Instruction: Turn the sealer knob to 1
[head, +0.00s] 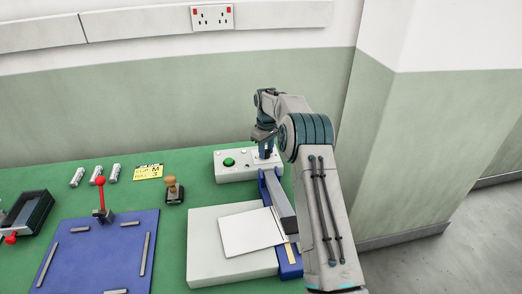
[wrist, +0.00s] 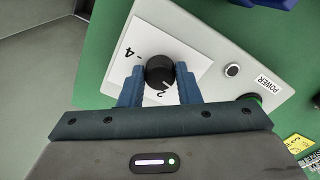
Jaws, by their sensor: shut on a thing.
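The sealer knob (wrist: 160,71) is round and black, with a pale mark on its lower right side in the wrist view. It sits on a white dial plate (wrist: 148,38) printed with a 4 and what looks like a 2; I cannot read the exact setting, and no 1 shows. My gripper (wrist: 160,78) is shut on the knob, one blue finger on each side. In the head view, my gripper (head: 266,151) is at the right end of the white control box (head: 236,176), and the knob is hidden there.
A green button (head: 229,162) and a POWER label (wrist: 269,83) are on the box. The blue sealer arm (head: 266,188) lies in front, with a white sheet (head: 250,232) beside it. A wooden-handled stamp (head: 174,190) and a red-knobbed lever (head: 100,182) stand to the left.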

